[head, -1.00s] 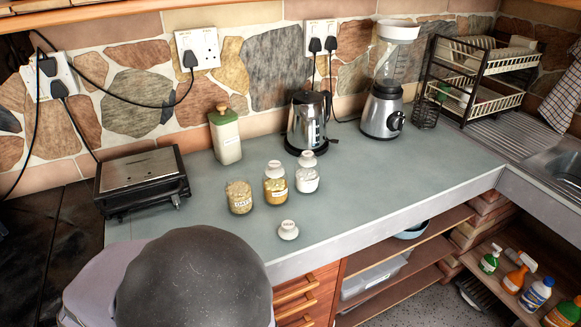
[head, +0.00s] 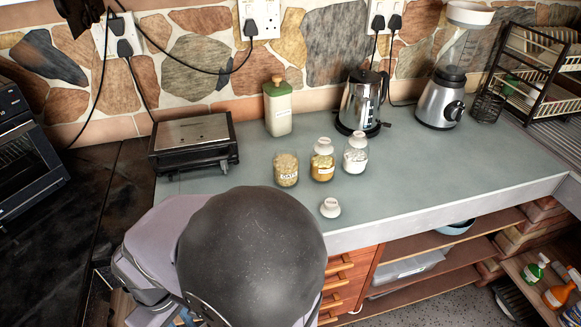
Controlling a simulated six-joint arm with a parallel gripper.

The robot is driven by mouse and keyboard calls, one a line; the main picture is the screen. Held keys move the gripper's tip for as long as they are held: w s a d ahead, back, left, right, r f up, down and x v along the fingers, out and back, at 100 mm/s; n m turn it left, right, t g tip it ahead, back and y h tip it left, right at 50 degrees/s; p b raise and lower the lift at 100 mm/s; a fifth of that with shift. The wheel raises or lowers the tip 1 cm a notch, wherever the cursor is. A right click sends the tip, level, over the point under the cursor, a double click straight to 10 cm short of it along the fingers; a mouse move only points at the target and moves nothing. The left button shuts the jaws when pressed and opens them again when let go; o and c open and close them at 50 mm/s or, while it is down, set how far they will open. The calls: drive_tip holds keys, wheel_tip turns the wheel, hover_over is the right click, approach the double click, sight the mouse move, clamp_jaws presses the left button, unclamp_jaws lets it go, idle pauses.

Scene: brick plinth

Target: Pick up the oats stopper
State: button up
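The oats jar (head: 286,169) stands open on the grey-green counter, filled with pale flakes and labelled. A small white stopper (head: 330,208) sits on the counter in front of the jars, near the front edge; I take it as the oats stopper, though its lettering is too small to read here. Two similar jars stand to the right of the oats: one with yellow contents (head: 322,166) and one with white contents (head: 355,158), each with a white stopper on top. My arm fills the lower middle of the head view, left of the stopper. My gripper is not visible.
A black sandwich press (head: 193,145) stands at the left. A green-lidded canister (head: 277,108), a steel kettle (head: 361,103) and a blender (head: 443,95) line the back. Bare counter (head: 430,180) lies right of the jars. Open shelves are below the front edge.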

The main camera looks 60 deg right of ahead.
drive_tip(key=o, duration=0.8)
